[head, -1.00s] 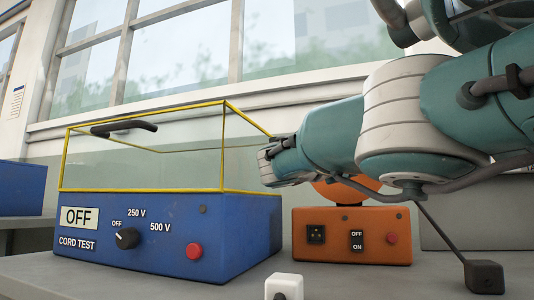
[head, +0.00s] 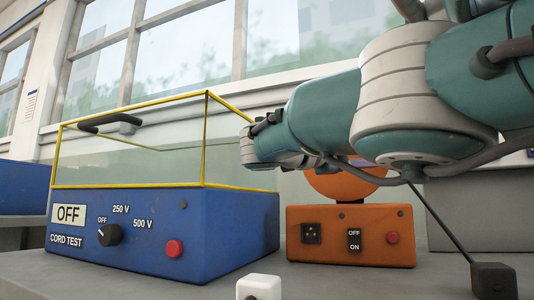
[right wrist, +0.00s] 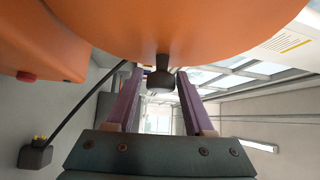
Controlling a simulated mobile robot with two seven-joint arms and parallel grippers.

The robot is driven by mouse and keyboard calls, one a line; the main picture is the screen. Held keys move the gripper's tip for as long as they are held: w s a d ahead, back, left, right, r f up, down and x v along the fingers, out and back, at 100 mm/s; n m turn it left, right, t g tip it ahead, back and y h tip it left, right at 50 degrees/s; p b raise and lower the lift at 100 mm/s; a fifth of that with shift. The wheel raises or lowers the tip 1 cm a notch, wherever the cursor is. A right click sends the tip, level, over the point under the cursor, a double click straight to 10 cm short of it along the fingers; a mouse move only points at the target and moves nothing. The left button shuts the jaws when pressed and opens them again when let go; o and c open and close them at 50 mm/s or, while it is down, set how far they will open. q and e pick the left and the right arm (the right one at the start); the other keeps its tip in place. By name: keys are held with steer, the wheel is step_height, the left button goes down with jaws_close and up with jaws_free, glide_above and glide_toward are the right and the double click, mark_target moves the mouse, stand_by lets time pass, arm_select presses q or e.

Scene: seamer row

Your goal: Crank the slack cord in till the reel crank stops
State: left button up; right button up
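A taut-looking black cord (head: 440,222) runs down to a dark block (head: 493,281) on the bench. My left gripper is not in view.
A blue cord-test box (head: 215,235) with a yellow-edged clear cover stands left of the orange box; its display reads OFF. A small white block (head: 259,288) is at the front edge of the view. Windows are behind the grey bench.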

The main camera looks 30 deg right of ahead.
steer(key=shift+o, duration=0.9)
steer(key=shift+w, duration=0.1)
steer(key=shift+r, duration=0.1)
steer(key=shift+r+p, duration=0.65)
steer(key=shift+p, duration=0.05)
step_height(320, 180, up, 18)
steer(key=p, duration=1.8)
steer(key=shift+r, duration=0.25)
steer(key=shift+c, duration=0.3)
